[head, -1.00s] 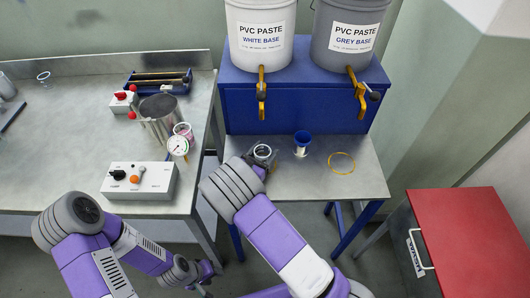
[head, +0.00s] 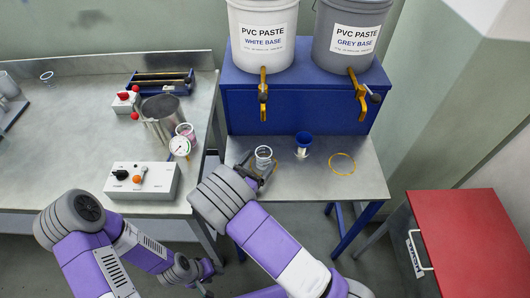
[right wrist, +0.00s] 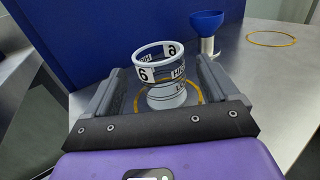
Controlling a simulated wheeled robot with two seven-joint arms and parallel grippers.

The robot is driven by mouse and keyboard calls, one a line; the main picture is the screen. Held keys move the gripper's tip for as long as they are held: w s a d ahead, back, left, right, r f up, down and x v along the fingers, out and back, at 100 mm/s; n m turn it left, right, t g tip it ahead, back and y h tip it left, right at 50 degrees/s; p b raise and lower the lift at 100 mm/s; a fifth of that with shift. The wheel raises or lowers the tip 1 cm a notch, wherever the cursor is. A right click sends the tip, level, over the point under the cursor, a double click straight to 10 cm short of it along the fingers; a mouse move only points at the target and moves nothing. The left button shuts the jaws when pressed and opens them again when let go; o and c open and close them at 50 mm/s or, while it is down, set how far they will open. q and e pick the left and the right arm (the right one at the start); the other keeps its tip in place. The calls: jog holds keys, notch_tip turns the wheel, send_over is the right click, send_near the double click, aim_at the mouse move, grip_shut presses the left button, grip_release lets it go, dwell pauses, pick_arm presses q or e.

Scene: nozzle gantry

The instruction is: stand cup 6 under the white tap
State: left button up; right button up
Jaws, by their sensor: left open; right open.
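Cup 6 (head: 263,154) is a clear cup with a white rim and number labels, upright on the metal shelf below the white tap (head: 263,92). In the right wrist view cup 6 (right wrist: 166,78) stands over a yellow ring (right wrist: 192,92), seen partly around its base. My right gripper (head: 261,170) is open at the near side of the cup. In the right wrist view its fingers are spread to either side of the cup, with gaps visible. My left gripper (head: 205,270) is open and empty, low in front of the bench.
A blue funnel-topped piece (head: 303,142) stands right of the cup, and an empty yellow ring (head: 342,163) lies under the grey tap (head: 360,95). The left bench (head: 70,150) holds a metal pot (head: 160,112) and a control box (head: 142,181). A red cabinet (head: 470,240) stands at right.

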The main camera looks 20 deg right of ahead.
jog(key=v, duration=0.7)
jog(key=shift+s+p, duration=0.1)
jog(key=shift+p, duration=0.3)
